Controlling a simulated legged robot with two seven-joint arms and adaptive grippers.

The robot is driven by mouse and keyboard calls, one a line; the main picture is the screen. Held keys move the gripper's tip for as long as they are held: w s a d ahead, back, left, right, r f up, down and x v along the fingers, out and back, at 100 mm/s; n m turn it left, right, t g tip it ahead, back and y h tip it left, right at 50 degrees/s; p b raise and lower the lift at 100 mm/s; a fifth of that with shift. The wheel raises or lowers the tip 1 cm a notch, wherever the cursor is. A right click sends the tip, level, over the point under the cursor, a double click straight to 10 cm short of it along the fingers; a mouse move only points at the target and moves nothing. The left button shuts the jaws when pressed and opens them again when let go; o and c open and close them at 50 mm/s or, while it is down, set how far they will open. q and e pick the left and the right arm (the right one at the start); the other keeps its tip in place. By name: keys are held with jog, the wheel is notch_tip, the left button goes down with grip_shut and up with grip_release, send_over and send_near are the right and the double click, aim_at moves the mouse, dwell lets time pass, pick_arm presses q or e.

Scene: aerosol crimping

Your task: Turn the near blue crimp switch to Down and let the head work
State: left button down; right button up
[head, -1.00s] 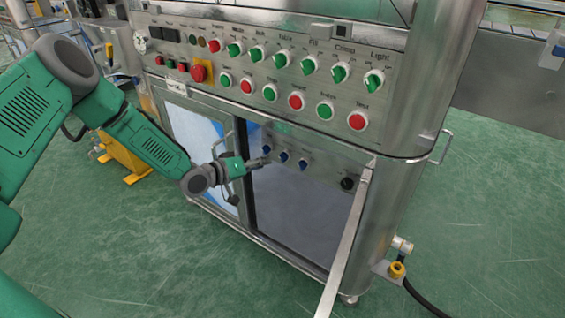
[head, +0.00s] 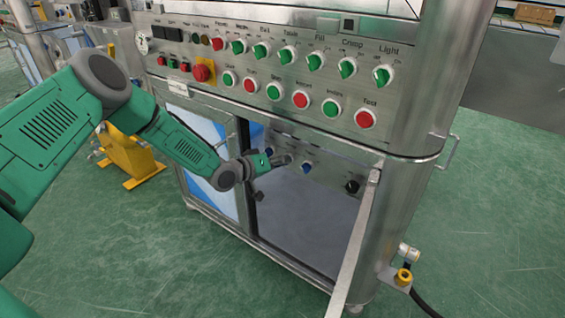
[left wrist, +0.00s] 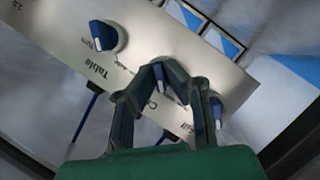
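An open cabinet bay holds a panel with a row of small blue switches. In the head view one blue switch (head: 307,168) shows just right of my left gripper (head: 287,159), which partly covers the row. In the left wrist view, a blue switch by the "Table" label (left wrist: 103,36) is at upper left. Another blue switch (left wrist: 158,80) shows in the gap between the fingers of my left gripper (left wrist: 165,66), whose tips come together. A third (left wrist: 216,110) is beside the right finger. Contact with a switch cannot be told. The right gripper is out of view.
A black knob (head: 352,186) is farther right on the inner panel. A long metal edge (head: 352,245) slants down at the bay's right side. Above is the main panel (head: 210,46) with green and red controls.

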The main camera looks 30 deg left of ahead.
pick_arm(q)
jog(key=shift+a, duration=0.1)
jog(key=m+y+p, duration=0.2)
jog(key=m, duration=0.2)
jog(key=m+y+p, duration=0.3)
jog(key=m, duration=0.1)
jog(key=m+t+y+p, duration=0.1)
jog(key=m+y+p, duration=0.2)
jog(key=m, duration=0.1)
jog(key=shift+s+d+f, duration=0.15)
jog(key=shift+d, duration=0.25)
dwell(0.6)
jog(key=shift+m, duration=0.3)
jog(key=c, duration=1.7)
grip_release()
jog(key=v, duration=1.2)
jog(key=shift+d+f, duration=0.1)
jog(key=shift+f, duration=0.05)
